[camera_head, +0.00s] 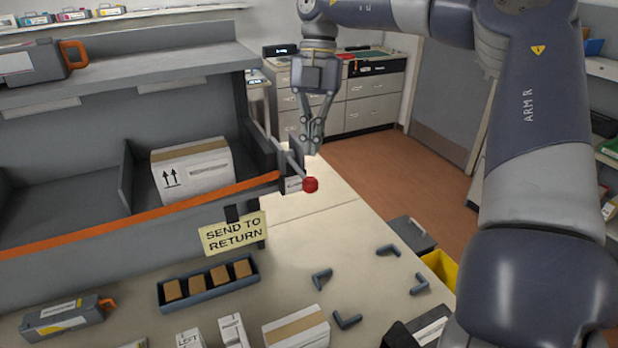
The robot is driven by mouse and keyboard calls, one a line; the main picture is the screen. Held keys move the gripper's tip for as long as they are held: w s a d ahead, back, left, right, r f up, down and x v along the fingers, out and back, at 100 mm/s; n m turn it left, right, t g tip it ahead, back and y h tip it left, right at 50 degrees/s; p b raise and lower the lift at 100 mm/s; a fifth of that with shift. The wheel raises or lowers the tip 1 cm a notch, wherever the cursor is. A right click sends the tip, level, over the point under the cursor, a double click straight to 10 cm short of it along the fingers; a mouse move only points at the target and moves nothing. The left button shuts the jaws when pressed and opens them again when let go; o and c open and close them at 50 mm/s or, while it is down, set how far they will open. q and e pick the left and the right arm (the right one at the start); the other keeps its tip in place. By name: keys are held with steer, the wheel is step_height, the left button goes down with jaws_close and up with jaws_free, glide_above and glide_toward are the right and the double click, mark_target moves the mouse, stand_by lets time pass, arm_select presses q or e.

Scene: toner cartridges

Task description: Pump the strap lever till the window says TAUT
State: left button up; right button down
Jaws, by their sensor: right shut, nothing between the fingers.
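An orange strap (140,214) runs across the front of the grey bay and ends at a ratchet at its right end. The strap lever (296,168) is a thin bar with a red knob (311,185) at its tip, beside a small white window plate (291,185). The text in the window is too small to read. My right gripper (313,150) points down, shut and empty, just above the red knob. I cannot tell whether its tips touch the lever. My left gripper is not in view.
A white box (193,171) stands in the bay behind the strap. A yellow "SEND TO RETURN" sign (234,234) hangs in front. On the bench are a tray (252,283) of brown blocks, a grey cartridge (68,317) and dark corner brackets (346,320).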

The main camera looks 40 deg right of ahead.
mark_target(311, 180)
steer(key=x, duration=0.3)
steer(key=shift+f, duration=0.15)
steer(key=shift+s+a+f, duration=0.1)
steer(key=shift+a+f, duration=0.05)
steer(key=shift+f, duration=0.45)
step_height(311, 180, down, 5)
steer(key=b, duration=0.3)
steer(key=shift+r, duration=0.3)
steer(key=w+d+p, duration=0.1)
steer(key=d+r+p, duration=0.1)
steer(key=shift+w+d, duration=0.35)
